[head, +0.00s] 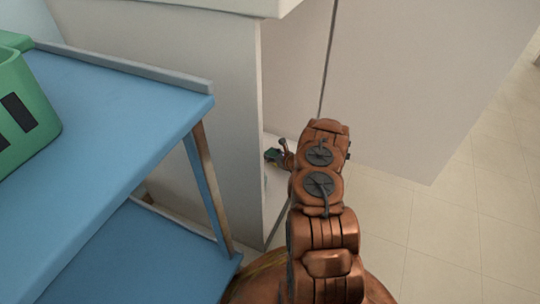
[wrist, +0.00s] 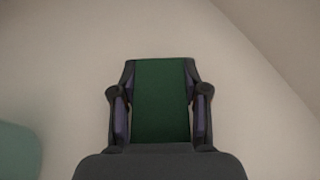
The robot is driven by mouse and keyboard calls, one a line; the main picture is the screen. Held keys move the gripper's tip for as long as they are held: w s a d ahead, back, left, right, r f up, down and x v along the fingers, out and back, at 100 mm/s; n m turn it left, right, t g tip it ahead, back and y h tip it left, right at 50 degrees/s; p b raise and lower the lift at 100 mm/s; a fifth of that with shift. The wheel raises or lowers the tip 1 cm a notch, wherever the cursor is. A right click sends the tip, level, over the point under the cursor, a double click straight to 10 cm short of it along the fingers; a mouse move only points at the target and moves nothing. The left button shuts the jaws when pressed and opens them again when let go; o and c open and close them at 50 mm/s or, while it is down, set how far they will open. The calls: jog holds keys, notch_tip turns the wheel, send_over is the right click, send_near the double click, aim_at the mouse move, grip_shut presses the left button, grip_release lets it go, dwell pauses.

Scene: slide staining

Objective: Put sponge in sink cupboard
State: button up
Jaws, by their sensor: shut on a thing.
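In the wrist view, my gripper (wrist: 160,76) is shut on a dark green sponge (wrist: 160,108), with one finger along each side of it. In the head view, my arm reaches into the opening of the pale sink cupboard (head: 297,75). My gripper (head: 276,156) shows small there, just inside the left side wall, above the pale cupboard floor. The cupboard door (head: 415,80) stands open on the right. I cannot tell from these views whether the sponge touches the floor or a wall of the cupboard.
A blue cart (head: 115,120) with a lower shelf (head: 130,255) stands left of the cupboard, and a green basket (head: 25,110) is on it. Tiled floor (head: 470,220) is clear on the right. A blurred teal shape (wrist: 17,150) shows at the wrist view's lower left.

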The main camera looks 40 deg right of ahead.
jog(key=o, duration=0.8)
jog(key=shift+f, duration=0.1)
jog(key=shift+s+r+p, duration=0.3)
jog(key=shift+r, duration=0.05)
jog(key=p+v, duration=0.3)
jog(key=v, duration=0.7)
jog(key=shift+s+d+r+p, duration=0.1)
jog(key=shift+d+p, duration=0.05)
jog(key=shift+p, duration=0.25)
jog(key=shift+s+r, duration=0.1)
jog(key=shift+s, duration=0.4)
